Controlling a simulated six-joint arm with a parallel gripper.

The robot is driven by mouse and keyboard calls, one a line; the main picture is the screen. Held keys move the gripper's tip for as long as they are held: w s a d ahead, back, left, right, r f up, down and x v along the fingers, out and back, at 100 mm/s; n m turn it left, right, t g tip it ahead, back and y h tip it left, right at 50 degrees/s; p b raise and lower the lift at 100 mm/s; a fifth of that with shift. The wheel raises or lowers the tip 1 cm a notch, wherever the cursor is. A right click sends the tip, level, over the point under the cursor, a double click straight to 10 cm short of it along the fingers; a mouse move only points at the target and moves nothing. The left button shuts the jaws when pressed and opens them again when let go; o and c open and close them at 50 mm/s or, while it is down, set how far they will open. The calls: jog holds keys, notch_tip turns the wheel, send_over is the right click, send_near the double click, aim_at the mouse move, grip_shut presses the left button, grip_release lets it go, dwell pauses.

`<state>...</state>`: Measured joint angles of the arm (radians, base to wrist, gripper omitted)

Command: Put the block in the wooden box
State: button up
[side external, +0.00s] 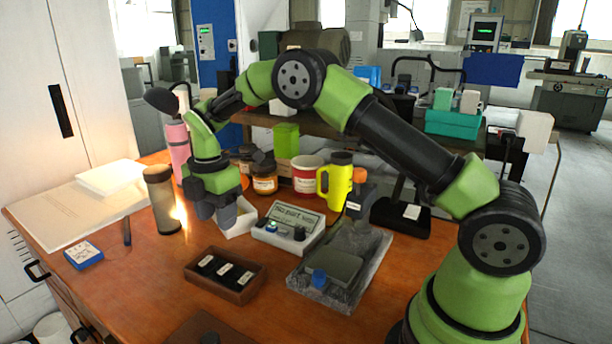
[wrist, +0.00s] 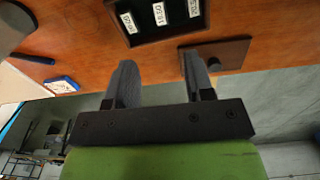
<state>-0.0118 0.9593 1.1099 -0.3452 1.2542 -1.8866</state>
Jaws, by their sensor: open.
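The wooden box (side external: 250,294) is a low, open brown tray on the bench, with several black labelled pieces (side external: 224,269) inside. It also shows at the top of the wrist view (wrist: 121,33). I cannot tell for certain which thing is the block; no loose block shows clearly between the jaws. My gripper (side external: 216,222) points down beyond the wooden box, in front of a small white bin (side external: 244,221), and partly hides it. In the wrist view my gripper (wrist: 157,65) has its two fingers apart, with only bench between them.
A dark brown knobbed plate (wrist: 231,52) lies near the box. A brown cylinder (side external: 161,202) stands left of my gripper. A white control box (side external: 289,229) and grey stone fixture (side external: 340,270) are to the right.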

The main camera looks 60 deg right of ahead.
jog(key=s+a+r+m+t+y, duration=0.1)
jog(key=s+r+m+t, duration=0.1)
jog(key=s+r+m, duration=0.55)
jog(key=s+r+m+t, duration=0.2)
jog(key=s+r+m, duration=0.25)
jog(key=r, duration=0.55)
jog(key=s+a+m+t+y, duration=0.1)
jog(key=s+m+t, duration=0.2)
jog(key=s+m, duration=0.7)
jog(key=s, duration=0.5)
